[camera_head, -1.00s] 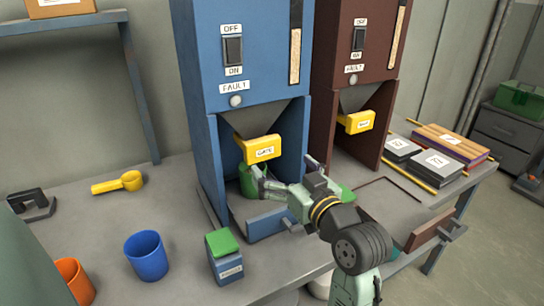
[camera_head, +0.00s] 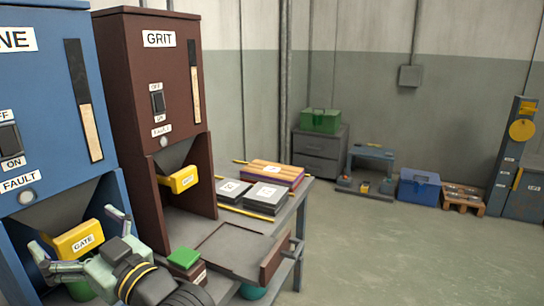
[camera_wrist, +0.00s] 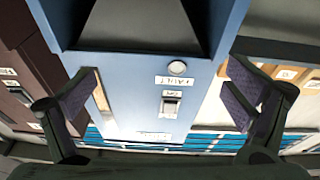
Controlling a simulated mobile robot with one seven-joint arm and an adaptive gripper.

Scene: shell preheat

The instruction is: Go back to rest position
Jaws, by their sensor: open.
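My gripper (camera_head: 80,236) is at the lower left of the head view, in front of the blue hopper machine (camera_head: 35,110). Its fingers are spread and appear on either side of the yellow GATE block (camera_head: 82,240); I cannot tell whether they touch it. In the wrist view my gripper (camera_wrist: 160,95) is open with nothing between the fingers. The blue front with its FAULT lamp (camera_wrist: 178,68) and switch (camera_wrist: 170,105) shows beyond them. A green container (camera_head: 80,290) is partly hidden below the gate.
The brown GRIT machine (camera_head: 150,80) stands to the right with its own yellow gate (camera_head: 180,180). A green-topped box (camera_head: 186,258) is close to my arm. Dark boxes (camera_head: 265,198) lie on the bench. The floor (camera_head: 400,260) at right is clear.

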